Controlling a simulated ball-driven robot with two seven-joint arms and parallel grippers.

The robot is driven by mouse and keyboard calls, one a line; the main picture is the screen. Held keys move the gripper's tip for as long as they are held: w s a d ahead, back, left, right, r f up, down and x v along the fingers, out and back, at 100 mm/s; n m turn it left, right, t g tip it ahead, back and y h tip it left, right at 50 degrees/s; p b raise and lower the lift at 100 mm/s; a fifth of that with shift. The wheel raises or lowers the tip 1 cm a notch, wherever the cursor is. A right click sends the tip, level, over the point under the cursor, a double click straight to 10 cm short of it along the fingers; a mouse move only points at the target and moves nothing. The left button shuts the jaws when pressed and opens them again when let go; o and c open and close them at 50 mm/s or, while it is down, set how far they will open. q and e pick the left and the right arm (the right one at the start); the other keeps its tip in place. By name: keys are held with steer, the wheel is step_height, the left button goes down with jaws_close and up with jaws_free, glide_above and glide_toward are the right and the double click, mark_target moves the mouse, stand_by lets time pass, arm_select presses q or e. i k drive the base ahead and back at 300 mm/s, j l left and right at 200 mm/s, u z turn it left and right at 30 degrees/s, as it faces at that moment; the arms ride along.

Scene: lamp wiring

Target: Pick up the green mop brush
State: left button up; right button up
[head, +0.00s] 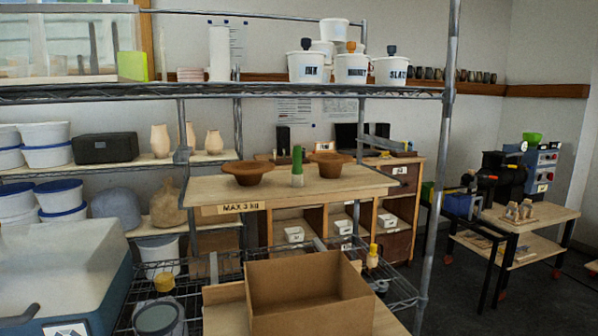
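The green mop brush (298,166) stands upright on a wooden shelf board (350,183) near the middle of the head view. Its upper part is a green handle and its lower end is pale. It stands between two brown clay bowls, the left one (247,173) and the right one (331,162), with the right bowl close beside it. Neither of my grippers shows in the head view, so nothing of mine is near the brush.
An open cardboard box (310,300) stands in front, below the shelf board. A metal rack post (440,160) rises to its right, and a wire shelf (290,92) with lidded tubs crosses above. The board's front edge looks clear.

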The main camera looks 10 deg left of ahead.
mark_target(297, 178)
steer(key=i+l, duration=0.2)
steer(key=l, duration=0.15)
steer(key=i+l+u, duration=0.15)
steer(key=i+l, duration=0.3)
steer(key=l, duration=0.3)
steer(key=i+l+u, duration=0.15)
steer(key=l, duration=0.2)
steer(key=i+l, duration=0.25)
steer(key=l, duration=0.15)
steer(key=i+l+u, duration=0.15)
steer(key=l, duration=0.25)
steer(key=i+l, duration=0.2)
steer(key=l, duration=0.2)
steer(key=i+l+u, duration=0.15)
steer(key=l, duration=0.25)
